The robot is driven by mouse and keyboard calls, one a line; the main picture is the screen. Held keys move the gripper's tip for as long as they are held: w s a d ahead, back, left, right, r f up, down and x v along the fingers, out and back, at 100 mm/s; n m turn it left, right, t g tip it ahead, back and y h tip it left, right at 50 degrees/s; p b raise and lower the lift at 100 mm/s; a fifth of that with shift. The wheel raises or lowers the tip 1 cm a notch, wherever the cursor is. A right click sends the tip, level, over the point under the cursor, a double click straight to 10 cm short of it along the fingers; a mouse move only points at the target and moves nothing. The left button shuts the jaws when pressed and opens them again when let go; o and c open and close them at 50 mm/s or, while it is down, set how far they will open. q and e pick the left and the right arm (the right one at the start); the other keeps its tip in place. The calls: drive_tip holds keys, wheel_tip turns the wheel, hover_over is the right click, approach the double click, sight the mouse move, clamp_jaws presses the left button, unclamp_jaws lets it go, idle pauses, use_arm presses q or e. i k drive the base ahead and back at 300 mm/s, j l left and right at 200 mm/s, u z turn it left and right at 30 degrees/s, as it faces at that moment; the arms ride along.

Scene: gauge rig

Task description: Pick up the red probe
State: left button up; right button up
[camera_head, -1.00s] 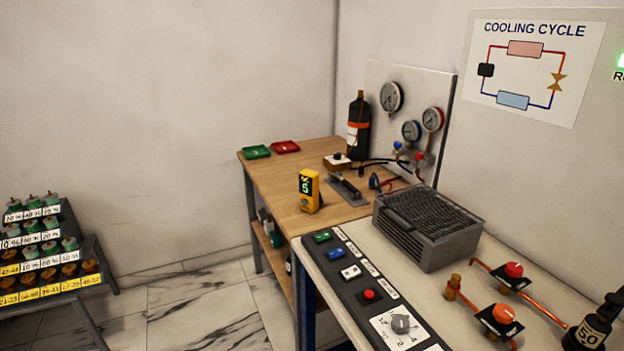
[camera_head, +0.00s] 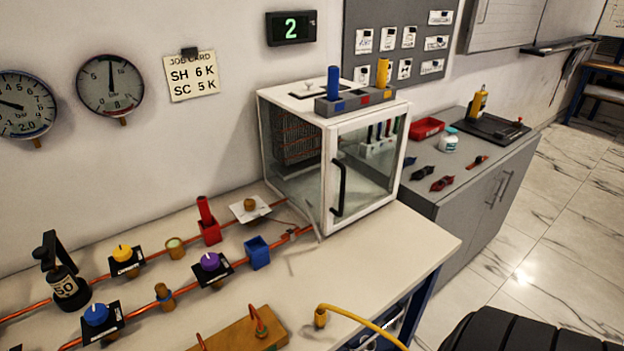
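The red probe (camera_head: 205,209) stands upright in a small red holder (camera_head: 211,233) on the white bench, left of the glass-fronted cabinet and against the copper pipe. A blue probe (camera_head: 333,82) and a yellow probe (camera_head: 382,73) stand in a grey rack (camera_head: 350,101) on top of the cabinet. The rack's red-marked place between them shows no probe. An empty-looking blue holder (camera_head: 258,254) stands to the right of the red one. Neither of my grippers shows in the head view.
The glass cabinet (camera_head: 392,158) stands right of the probe. Valves with purple (camera_head: 210,262), yellow (camera_head: 122,252) and blue (camera_head: 96,315) knobs sit along the copper pipes. A yellow hose (camera_head: 360,322) lies at the front. The bench top before the cabinet is mostly clear.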

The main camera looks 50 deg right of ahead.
sight(202, 201)
drive_tip(key=z, duration=0.8)
drive_tip(key=l+u, duration=0.15)
drive_tip(key=k+l, duration=0.05)
drive_tip(key=l, duration=0.05)
